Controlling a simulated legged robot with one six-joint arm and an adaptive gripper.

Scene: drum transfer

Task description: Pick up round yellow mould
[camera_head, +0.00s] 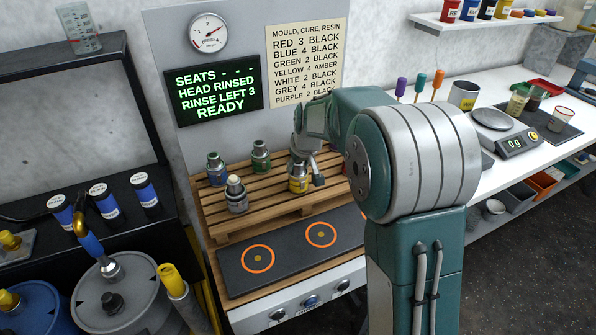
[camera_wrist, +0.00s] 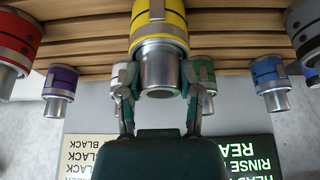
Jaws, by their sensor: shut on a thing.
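The round yellow mould (camera_head: 298,183) is upright at the wooden pallet, with a silver neck and a grey band. In the wrist view the yellow mould (camera_wrist: 158,18) fills the top middle, its silver neck pointing down in the picture. My gripper (camera_wrist: 160,75) is shut on its neck, one finger on each side. In the head view my gripper (camera_head: 304,160) is above the mould, partly hidden by my arm. I cannot tell whether the mould's base touches the slats (camera_head: 255,216).
Blue (camera_head: 216,172), green (camera_head: 261,156) and grey (camera_head: 236,197) moulds stand left of it. Red (camera_wrist: 18,38) and purple (camera_wrist: 60,82) moulds show in the wrist view. The sign panel (camera_head: 219,90) rises behind.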

